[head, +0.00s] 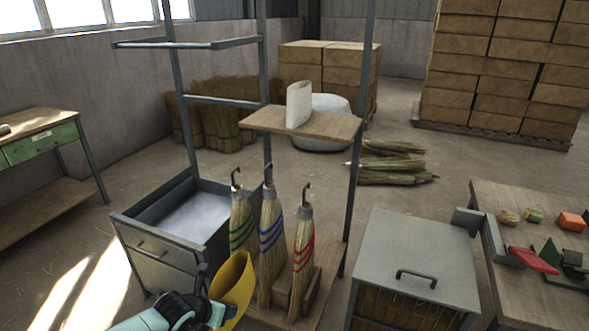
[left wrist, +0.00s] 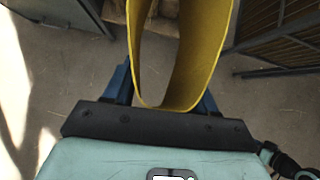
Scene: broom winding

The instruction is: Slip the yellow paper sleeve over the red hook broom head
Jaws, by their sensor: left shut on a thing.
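The yellow paper sleeve (head: 232,284) is held by my left gripper (head: 216,311) at the lower middle of the head view. In the left wrist view the sleeve (left wrist: 203,60) stands between the blue fingers, its open end showing. The red hook broom head (head: 303,255), with red bands and a dark hook on top, stands upright on a wooden shelf. The sleeve is left of it and apart from it. Beside it stand a blue-banded broom head (head: 271,235) and a green-banded one (head: 241,222), partly behind the sleeve. My right gripper is not in view.
A white sleeve-like piece (head: 298,105) stands on the upper wooden shelf (head: 337,126). Thin metal posts frame the rack. A grey drawer unit (head: 158,262) is at left, a grey-topped cabinet (head: 420,250) at right, and a table (head: 530,212) with coloured items further right.

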